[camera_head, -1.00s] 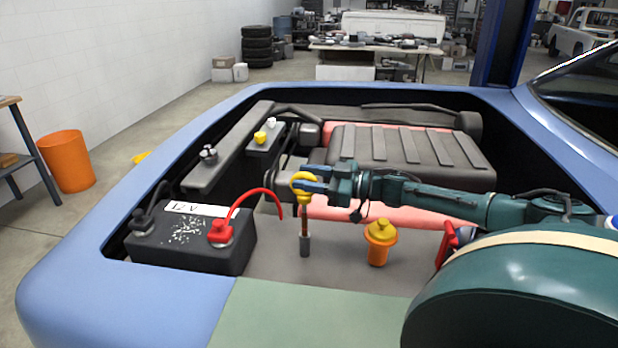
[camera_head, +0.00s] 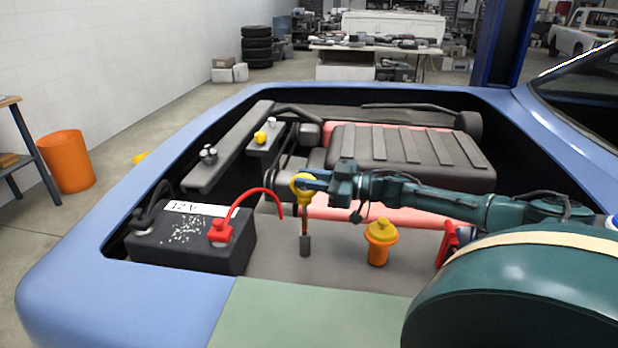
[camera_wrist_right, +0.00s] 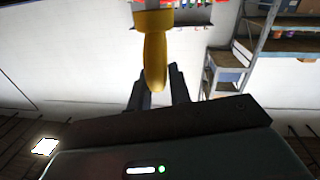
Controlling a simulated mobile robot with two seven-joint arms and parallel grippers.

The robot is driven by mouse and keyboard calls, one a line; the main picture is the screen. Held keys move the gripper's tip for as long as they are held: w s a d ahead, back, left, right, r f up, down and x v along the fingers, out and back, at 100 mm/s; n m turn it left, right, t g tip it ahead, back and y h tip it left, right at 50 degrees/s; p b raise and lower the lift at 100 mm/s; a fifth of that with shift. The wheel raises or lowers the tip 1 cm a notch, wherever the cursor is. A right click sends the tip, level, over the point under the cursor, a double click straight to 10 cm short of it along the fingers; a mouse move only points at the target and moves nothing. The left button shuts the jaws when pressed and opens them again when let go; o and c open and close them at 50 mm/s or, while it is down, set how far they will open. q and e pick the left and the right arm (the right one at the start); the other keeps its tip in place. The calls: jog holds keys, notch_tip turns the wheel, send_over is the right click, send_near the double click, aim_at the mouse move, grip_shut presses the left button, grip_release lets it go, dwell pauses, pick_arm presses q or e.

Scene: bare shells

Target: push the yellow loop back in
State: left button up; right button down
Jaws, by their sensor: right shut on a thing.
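The yellow loop (camera_head: 303,183) is the ring handle of a dipstick in the engine bay. Its thin brown rod (camera_head: 304,222) runs down to a grey tube (camera_head: 305,245), and its lower end is inside or right at the tube's top. My right gripper (camera_head: 310,181) is shut on the loop from the right. In the right wrist view the yellow loop (camera_wrist_right: 155,62) shows edge-on between the dark fingers (camera_wrist_right: 158,88). My left gripper is in neither view.
A black battery (camera_head: 185,245) with a red clamp (camera_head: 220,231) and red cable stands left of the tube. An orange filler with a yellow cap (camera_head: 380,231) stands to the right. The ribbed engine cover (camera_head: 405,155) lies behind. A green mat (camera_head: 300,315) covers the front edge.

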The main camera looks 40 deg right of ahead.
aim_at(309, 175)
notch_tip(309, 175, down, 3)
jog(key=shift+f+b, duration=0.15)
jog(key=shift+b, duration=0.3)
jog(key=c, duration=1.3)
grip_release()
notch_tip(309, 175, up, 10)
jog(key=shift+r, duration=0.15)
